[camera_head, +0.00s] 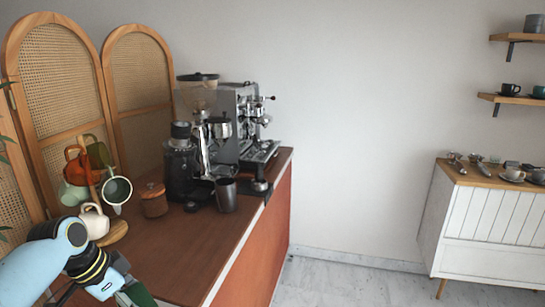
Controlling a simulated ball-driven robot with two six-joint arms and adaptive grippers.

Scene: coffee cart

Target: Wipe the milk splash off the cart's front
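The coffee cart has a brown wooden top (185,250) with a pale edge strip. A reddish-orange side panel (270,240) drops below that edge and is seen at a steep angle. I see no milk splash on the visible part of the panel. My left gripper (112,291) is at the bottom left, over the near part of the cart top, and is cut off by the picture's lower edge. Something dark green (137,295) shows at it; I cannot tell what it is or whether it is gripped. My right gripper is out of view.
An espresso machine (245,125), a grinder (181,165), a dark metal cup (226,195) and a wooden jar (154,201) stand on the cart. A mug tree with hanging mugs (117,190) is close to my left arm. Marble floor (345,285) lies clear to the right, before a white cabinet (490,220).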

